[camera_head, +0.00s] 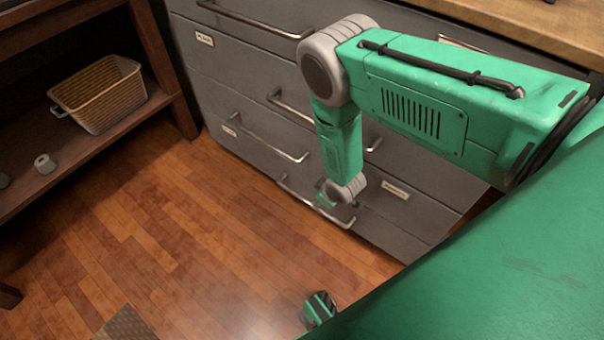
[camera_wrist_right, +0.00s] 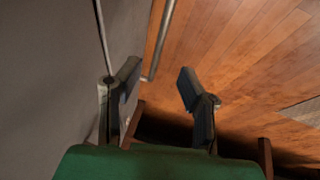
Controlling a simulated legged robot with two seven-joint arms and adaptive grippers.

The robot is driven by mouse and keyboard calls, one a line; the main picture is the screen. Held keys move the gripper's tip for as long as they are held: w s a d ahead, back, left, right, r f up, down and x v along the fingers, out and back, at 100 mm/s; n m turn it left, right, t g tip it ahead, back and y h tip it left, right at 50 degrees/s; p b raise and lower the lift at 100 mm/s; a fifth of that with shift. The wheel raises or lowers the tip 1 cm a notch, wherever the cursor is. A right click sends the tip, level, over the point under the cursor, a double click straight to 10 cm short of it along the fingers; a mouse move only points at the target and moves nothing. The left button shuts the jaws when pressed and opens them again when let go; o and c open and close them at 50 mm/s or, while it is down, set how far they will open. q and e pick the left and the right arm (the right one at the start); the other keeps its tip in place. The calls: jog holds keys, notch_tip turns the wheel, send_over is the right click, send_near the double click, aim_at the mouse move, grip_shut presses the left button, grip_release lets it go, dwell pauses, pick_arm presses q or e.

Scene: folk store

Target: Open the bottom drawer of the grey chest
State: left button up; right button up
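The grey chest (camera_head: 250,75) stands against the back, its drawer fronts looking flush and closed. The lowest visible bar handle (camera_head: 292,192) is low on its front, partly hidden by my right wrist. My right arm comes in from the right and reaches down in front of the chest. My right gripper (camera_head: 324,200) is at that handle, small in the head view. In the right wrist view, its two fingers (camera_wrist_right: 158,88) are spread apart and empty. A metal handle bar (camera_wrist_right: 160,42) runs ahead between them, near the grey drawer face (camera_wrist_right: 45,70).
A wooden shelf (camera_head: 100,135) at left holds a woven basket (camera_head: 100,95) and a small grey roll (camera_head: 45,163). Other bar handles (camera_head: 268,140) stick out above the lowest one. The wooden floor (camera_head: 190,240) before the chest is mostly clear. A mat (camera_head: 125,325) lies at the bottom.

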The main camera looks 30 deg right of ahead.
aim_at(310, 204)
jog(key=b+x, duration=0.2)
jog(key=x, duration=0.1)
jog(key=b+x, duration=0.1)
jog(key=x, duration=0.3)
jog(key=b+x, duration=0.2)
jog(key=x, duration=0.2)
jog(key=shift+a+f+b, duration=0.1)
jog(key=shift+a+b, duration=0.25)
jog(key=shift+w+d+f, duration=0.15)
jog(key=shift+f, duration=0.15)
jog(key=shift+w+d+f, duration=0.1)
jog(key=shift+d+f, duration=0.1)
jog(key=shift+a, duration=0.1)
jog(key=shift+a+r, duration=0.15)
jog(key=shift+a, duration=0.05)
grip_shut()
